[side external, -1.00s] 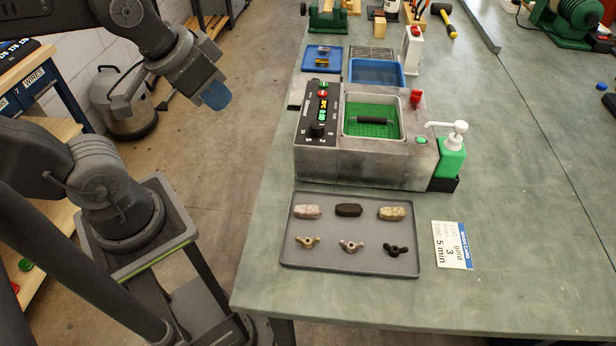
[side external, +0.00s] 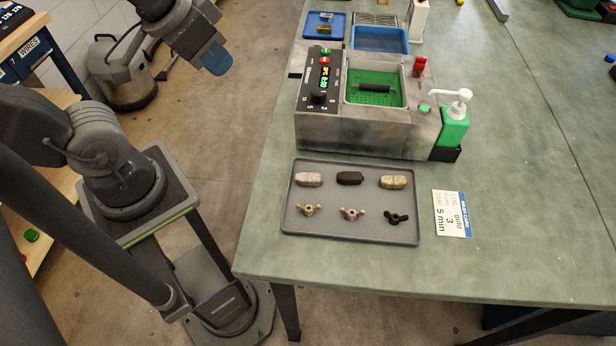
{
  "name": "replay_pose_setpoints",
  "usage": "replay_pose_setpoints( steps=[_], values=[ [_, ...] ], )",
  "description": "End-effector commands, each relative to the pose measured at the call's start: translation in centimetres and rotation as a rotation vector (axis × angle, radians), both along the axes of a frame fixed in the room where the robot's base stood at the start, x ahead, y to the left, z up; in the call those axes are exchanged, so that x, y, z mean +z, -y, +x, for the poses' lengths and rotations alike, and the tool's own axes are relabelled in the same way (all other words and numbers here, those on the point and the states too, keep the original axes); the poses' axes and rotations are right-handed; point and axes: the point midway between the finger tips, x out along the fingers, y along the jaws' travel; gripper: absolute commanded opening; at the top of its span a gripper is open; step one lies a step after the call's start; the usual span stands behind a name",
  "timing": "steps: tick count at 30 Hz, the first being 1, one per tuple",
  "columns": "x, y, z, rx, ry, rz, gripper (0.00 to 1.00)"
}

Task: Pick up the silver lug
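The silver lug (side external: 351,214) is a small winged piece lying in the middle of the front row on a grey tray (side external: 350,236). A gold lug (side external: 308,210) lies to its left and a black lug (side external: 396,217) to its right, all apart from each other. My gripper (side external: 217,62) is at the upper left, over the floor left of the bench and well away from the tray. Its blue end shows, but the finger gap cannot be made out. Nothing is seen hanging from it.
Behind the lugs on the tray lie a pinkish block (side external: 309,179), a dark block (side external: 349,178) and a yellowish block (side external: 393,182). A grey machine with a green basin (side external: 376,98) stands behind. A pump bottle (side external: 455,125) and card (side external: 452,214) are right.

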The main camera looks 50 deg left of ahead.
Motion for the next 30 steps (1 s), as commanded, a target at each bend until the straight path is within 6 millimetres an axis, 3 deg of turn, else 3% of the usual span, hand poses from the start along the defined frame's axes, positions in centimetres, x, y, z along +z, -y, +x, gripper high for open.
replay_pose_setpoints(
  steps=[14, 23, 30],
  values=[
    [0.0, 0.0, 0.0, 0.000, 0.000, 0.000, 0.49],
    [-0.2, 0.2, 0.3, -0.011, -0.013, 0.000, 0.49],
    [-3.4, 3.1, 3.5, -0.128, -0.142, 0.009, 0.49]
  ],
)
